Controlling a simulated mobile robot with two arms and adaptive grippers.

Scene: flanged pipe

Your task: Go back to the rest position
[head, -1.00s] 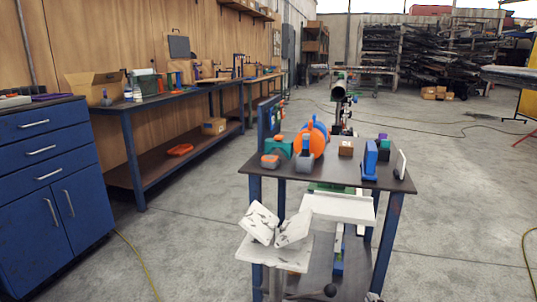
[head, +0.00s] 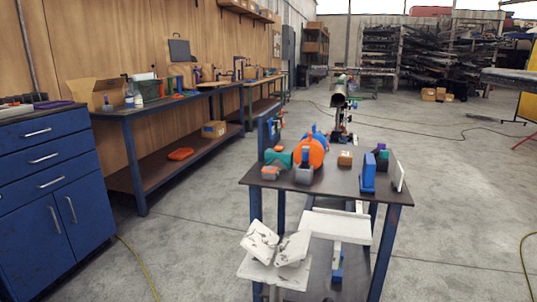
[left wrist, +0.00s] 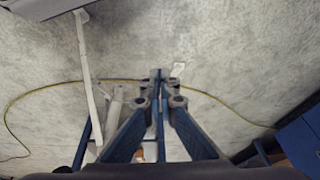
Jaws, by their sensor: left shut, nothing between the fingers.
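My left gripper (left wrist: 160,82) shows in the left wrist view. My right gripper is in neither view. The metal cart (head: 330,187) stands ahead in the head view. An orange disc-shaped part (head: 309,152) stands on it, with blue showing behind.
A blue drawer cabinet (head: 45,190) stands at the left, beside a long workbench (head: 170,102). White marbled pieces (head: 262,240) are low at the cart's front left. A yellow cable (left wrist: 215,95) lies on the floor. Open floor (head: 455,220) spans the right.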

